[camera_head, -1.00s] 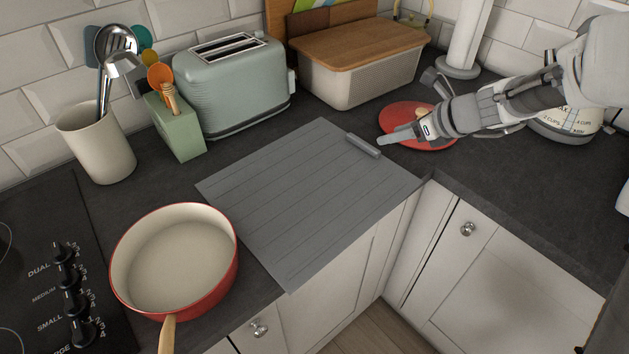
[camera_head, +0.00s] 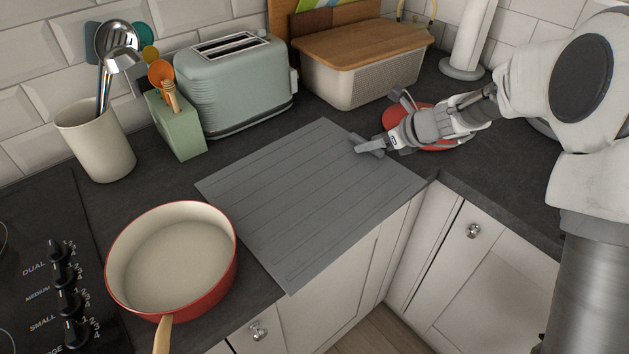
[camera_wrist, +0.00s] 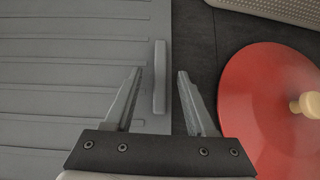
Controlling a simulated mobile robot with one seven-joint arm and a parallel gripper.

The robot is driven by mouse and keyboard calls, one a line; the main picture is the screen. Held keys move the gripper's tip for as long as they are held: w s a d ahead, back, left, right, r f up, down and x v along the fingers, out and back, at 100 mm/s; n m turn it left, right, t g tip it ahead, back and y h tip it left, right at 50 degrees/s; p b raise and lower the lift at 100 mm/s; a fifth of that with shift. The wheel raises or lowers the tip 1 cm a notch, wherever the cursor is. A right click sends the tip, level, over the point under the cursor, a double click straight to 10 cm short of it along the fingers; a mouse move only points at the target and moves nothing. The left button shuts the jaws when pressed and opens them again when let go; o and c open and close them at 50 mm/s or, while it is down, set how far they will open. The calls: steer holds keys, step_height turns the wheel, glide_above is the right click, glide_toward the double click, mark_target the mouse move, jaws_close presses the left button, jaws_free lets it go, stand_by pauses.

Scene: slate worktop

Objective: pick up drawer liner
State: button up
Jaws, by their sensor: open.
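The drawer liner (camera_head: 300,200) is a grey ribbed sheet lying flat on the dark worktop, and it fills the left of the wrist view (camera_wrist: 60,75). A raised grey bar runs along its edge in the wrist view (camera_wrist: 160,75). My gripper (camera_head: 362,145) is at the liner's far right edge, partly covering that bar in the head view. In the wrist view my gripper (camera_wrist: 160,75) is open, one finger on either side of the bar's line. The bar shows between the fingertips. I cannot tell whether the fingers touch it.
A red lid (camera_wrist: 270,95) with a cream knob lies just right of my gripper. A toaster (camera_head: 235,85), a wood-lidded bin (camera_head: 365,75) and a green utensil block (camera_head: 175,125) stand behind. A red pan (camera_head: 172,262) sits at the left front. Cabinets drop below the liner's front edge.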

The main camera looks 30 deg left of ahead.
jaws_close()
steer(key=shift+r, duration=0.15)
